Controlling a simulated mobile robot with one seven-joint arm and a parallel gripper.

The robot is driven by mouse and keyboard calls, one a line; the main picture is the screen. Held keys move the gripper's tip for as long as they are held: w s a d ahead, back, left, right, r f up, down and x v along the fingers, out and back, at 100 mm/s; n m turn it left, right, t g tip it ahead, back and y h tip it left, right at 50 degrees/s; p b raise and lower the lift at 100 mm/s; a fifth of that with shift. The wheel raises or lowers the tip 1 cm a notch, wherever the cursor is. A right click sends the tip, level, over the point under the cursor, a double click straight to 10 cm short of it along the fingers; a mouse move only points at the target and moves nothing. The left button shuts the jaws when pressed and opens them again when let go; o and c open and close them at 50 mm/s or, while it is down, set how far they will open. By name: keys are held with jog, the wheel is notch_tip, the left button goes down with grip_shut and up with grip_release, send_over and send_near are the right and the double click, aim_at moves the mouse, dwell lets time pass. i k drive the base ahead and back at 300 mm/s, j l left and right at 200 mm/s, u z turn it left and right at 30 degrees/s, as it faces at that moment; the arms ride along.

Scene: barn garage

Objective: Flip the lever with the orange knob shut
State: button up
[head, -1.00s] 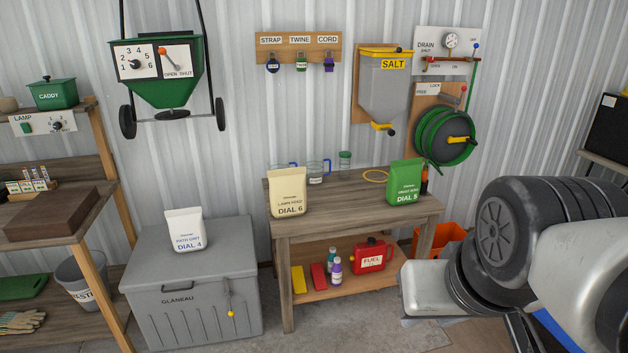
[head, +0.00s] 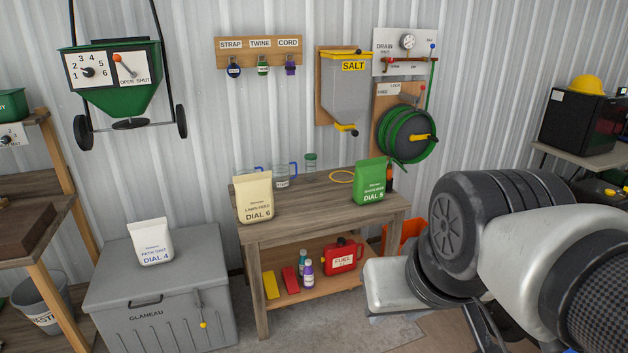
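The lever with the orange knob (head: 117,57) is on the white OPEN/SHUT plate (head: 130,68) of the green spreader (head: 127,100), which hangs on the wall at upper left. The lever leans up and left from its pivot, toward the OPEN side. A dial numbered 1 to 6 (head: 89,72) is just left of the plate. My arm fills the lower right of the head view, far from the spreader. My gripper does not show.
A grey chest (head: 165,285) with a white DIAL 4 bag (head: 151,242) stands below the spreader. A workbench (head: 310,207) with two more bags stands in the middle. A shelf (head: 62,165) is at left. Some floor is free before the bench.

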aim_at(116, 58)
jog(key=i+j+u, duration=0.25)
jog(key=i+j, duration=0.75)
jog(key=j, duration=0.4)
jog(key=i+j+u, duration=0.25)
jog(key=i+j, duration=0.8)
jog(key=j, duration=0.1)
